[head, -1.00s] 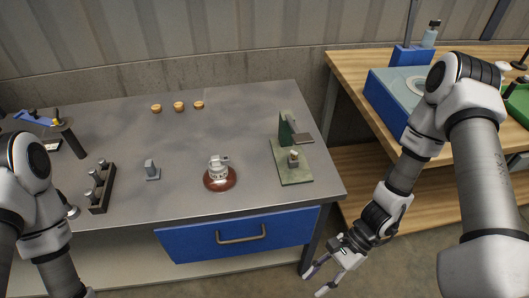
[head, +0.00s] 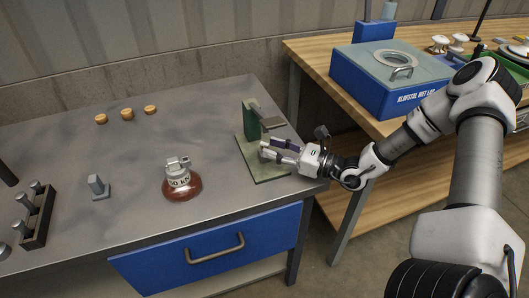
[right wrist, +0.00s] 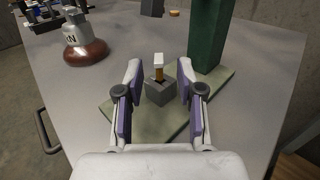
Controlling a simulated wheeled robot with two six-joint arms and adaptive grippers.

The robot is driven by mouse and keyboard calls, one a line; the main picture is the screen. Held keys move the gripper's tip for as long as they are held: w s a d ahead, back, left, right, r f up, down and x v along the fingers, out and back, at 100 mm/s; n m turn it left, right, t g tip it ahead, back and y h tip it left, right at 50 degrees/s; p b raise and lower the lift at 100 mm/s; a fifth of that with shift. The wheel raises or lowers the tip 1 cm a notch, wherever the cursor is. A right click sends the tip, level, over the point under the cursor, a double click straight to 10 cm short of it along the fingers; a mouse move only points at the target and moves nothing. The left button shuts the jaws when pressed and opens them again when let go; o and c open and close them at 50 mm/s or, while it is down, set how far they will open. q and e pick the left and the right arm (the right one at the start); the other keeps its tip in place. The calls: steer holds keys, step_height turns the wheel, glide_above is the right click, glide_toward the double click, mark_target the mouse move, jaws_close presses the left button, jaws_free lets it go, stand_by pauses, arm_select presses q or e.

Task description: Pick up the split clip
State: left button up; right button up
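A small piece with a pale top and an orange-brown lower part (right wrist: 158,64), which looks like the split clip, stands upright in a grey block (right wrist: 161,92) on a green base plate (right wrist: 222,80). My right gripper (right wrist: 159,78) is open, with one finger on each side of the piece and a gap to each. In the head view my right gripper (head: 268,149) reaches in over the plate from the right, and its fingers partly hide the block and the piece. My left gripper is out of view.
A green upright (head: 251,119) with a grey flat arm rises behind the block. Several small tan pieces (head: 127,114) lie at the back.

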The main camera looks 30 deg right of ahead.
mark_target(264, 144)
steer(key=x, duration=0.3)
steer(key=shift+w+a+f, duration=0.15)
steer(key=shift+a, duration=0.05)
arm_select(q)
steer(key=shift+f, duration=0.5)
arm_select(e)
steer(key=shift+d, duration=0.1)
steer(key=shift+c, duration=1.4)
jaws_close()
